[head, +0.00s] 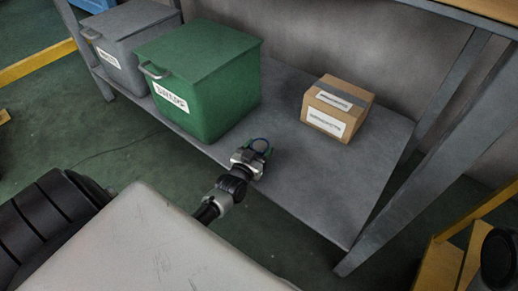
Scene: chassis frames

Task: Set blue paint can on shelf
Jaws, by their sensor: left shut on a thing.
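My left gripper (259,154) reaches over the front edge of the grey lower shelf (345,190). The can is just right of a green bin and left of a cardboard box. My right gripper is not in view.
The green bin (200,80) and a grey bin (125,45) stand on the shelf's left part. The cardboard box (337,108) stands toward the back right. The shelf's front right is bare. A grey table leg (430,150) rises at the right.

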